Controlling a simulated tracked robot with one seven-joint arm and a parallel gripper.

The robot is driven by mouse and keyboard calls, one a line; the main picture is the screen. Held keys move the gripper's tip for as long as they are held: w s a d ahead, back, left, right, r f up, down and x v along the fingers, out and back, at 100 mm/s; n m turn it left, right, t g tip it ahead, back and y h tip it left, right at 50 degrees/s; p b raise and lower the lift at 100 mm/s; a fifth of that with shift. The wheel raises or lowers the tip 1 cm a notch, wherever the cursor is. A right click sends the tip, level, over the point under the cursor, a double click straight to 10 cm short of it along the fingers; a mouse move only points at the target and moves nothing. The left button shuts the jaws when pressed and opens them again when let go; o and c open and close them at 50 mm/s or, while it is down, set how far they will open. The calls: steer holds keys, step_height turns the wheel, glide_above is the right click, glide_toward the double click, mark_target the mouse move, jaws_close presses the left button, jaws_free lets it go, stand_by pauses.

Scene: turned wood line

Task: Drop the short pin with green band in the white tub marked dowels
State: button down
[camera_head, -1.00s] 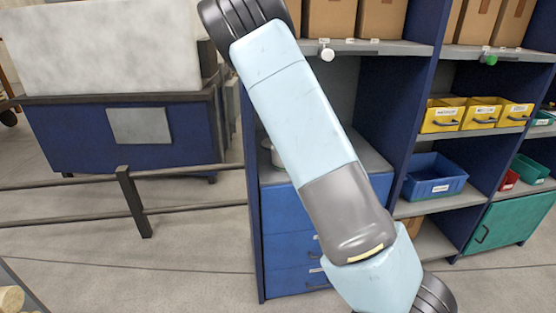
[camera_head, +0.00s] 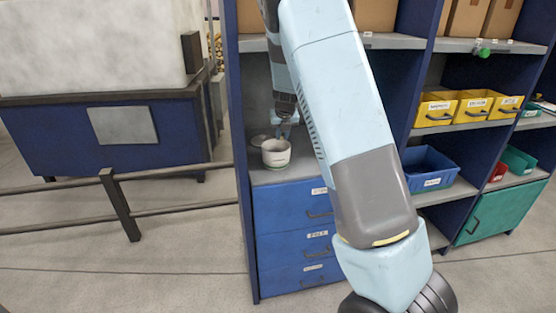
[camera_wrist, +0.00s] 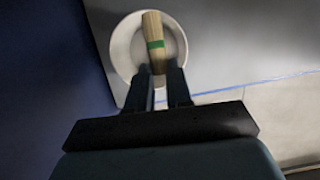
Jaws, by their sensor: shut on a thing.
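The short pin (camera_wrist: 152,27) is pale wood with a green band. In the wrist view my gripper (camera_wrist: 160,73) is shut on it near its lower end. The pin lies in line over the round opening of the white tub (camera_wrist: 119,52). In the head view the tub (camera_head: 276,157) stands on the grey counter above blue drawers. My gripper (camera_head: 285,130) is just above its rim there, and the pin cannot be made out. Any marking on the tub is too small to read.
A pale round item (camera_head: 259,141) sits behind the tub. The blue cabinet side (camera_head: 236,150) rises close on the left. Yellow bins (camera_head: 437,111) and a blue bin (camera_head: 428,170) stand on shelves to the right. A dark rail (camera_head: 170,208) runs at the left.

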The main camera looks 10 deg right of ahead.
steer(key=shift+f, duration=1.85)
steer(key=c, duration=1)
jaws_free()
steer(key=shift+o, duration=0.2)
steer(key=v, duration=1.2)
steer(key=shift+s, duration=0.1)
